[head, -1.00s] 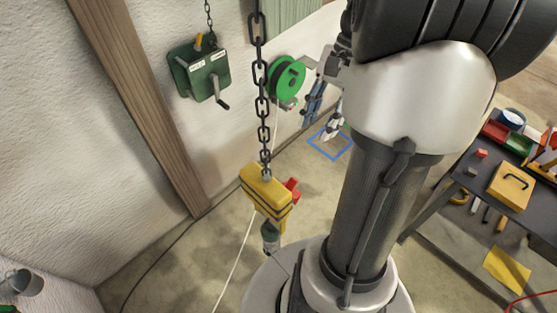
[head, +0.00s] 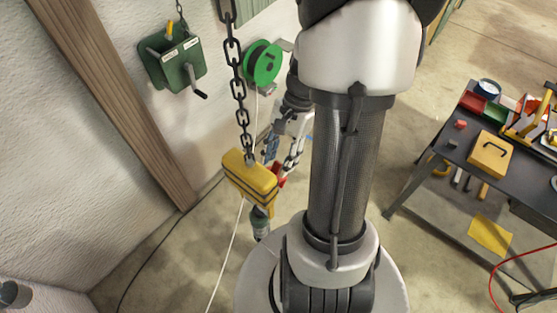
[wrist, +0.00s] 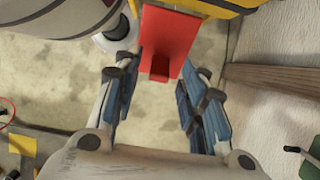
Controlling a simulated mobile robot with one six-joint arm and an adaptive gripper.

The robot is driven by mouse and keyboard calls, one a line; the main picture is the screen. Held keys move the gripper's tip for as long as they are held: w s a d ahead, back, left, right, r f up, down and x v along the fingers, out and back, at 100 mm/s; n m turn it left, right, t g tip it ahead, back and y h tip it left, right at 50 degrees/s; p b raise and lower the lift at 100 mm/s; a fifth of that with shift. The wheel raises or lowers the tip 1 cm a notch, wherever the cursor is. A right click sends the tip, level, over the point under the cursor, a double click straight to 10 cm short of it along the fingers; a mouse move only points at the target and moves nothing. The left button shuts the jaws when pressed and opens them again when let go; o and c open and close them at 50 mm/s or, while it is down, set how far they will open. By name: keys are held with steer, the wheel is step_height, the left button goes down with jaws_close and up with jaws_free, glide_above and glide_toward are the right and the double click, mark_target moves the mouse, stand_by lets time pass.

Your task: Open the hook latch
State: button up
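A yellow hoist block (head: 248,180) with dark stripes hangs on a black chain. A red piece (head: 280,172) sticks out from its side; I take it for the latch part. A dark fitting (head: 260,222) hangs under the block, too small to make out as a hook. My gripper (head: 284,150) is just behind and right of the block, partly hidden by my arm. In the wrist view, my gripper (wrist: 158,78) is open and empty, its blue-padded fingers apart. The red piece (wrist: 166,40), with a small knob at its lower end, lies ahead between the fingers; I see no contact.
The chain (head: 238,90) and a pale rope (head: 226,255) hang close to my arm. A green winch (head: 175,62) and green reel (head: 262,63) are on the wall beside a wooden post (head: 115,105). A dark cart (head: 425,190) with tools stands right.

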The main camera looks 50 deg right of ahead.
steer(key=shift+s+a+f, duration=0.1)
steer(key=shift+a+f, duration=0.1)
steer(key=shift+f, duration=0.3)
jaws_close()
stand_by(0.5)
